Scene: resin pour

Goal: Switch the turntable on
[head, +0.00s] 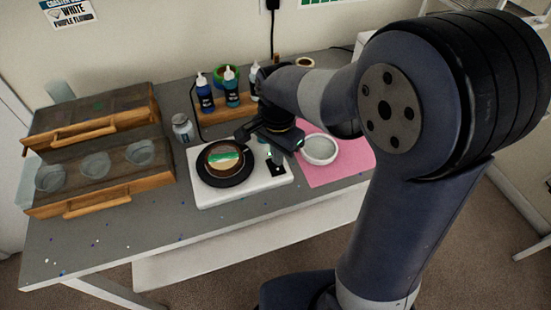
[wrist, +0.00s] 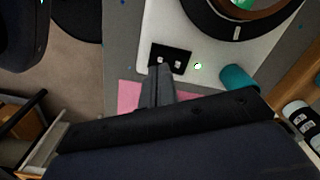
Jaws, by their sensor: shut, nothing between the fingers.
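The turntable has a white base (head: 215,198) and a black platter (head: 240,177) bearing a round brown-rimmed piece (head: 224,158) with green and white bands. The base also shows in the wrist view (wrist: 210,52). A black switch plate (wrist: 182,55) with small white marks sits on the base, beside a small pale-green light (wrist: 197,66) that looks lit. My gripper (wrist: 158,70) is shut and empty, with its fingertips at the near edge of the switch plate. I cannot tell whether they touch it. In the head view my gripper (head: 276,160) points down over the base's right side.
A teal cylinder (wrist: 239,77) is close beside my gripper. A pink mat (head: 340,168) with a white bowl (head: 319,149) lies at the right. Bottles (head: 205,94) stand in a wooden rack behind. Wooden mould boxes (head: 98,170) are at left. The front left tabletop is mostly clear.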

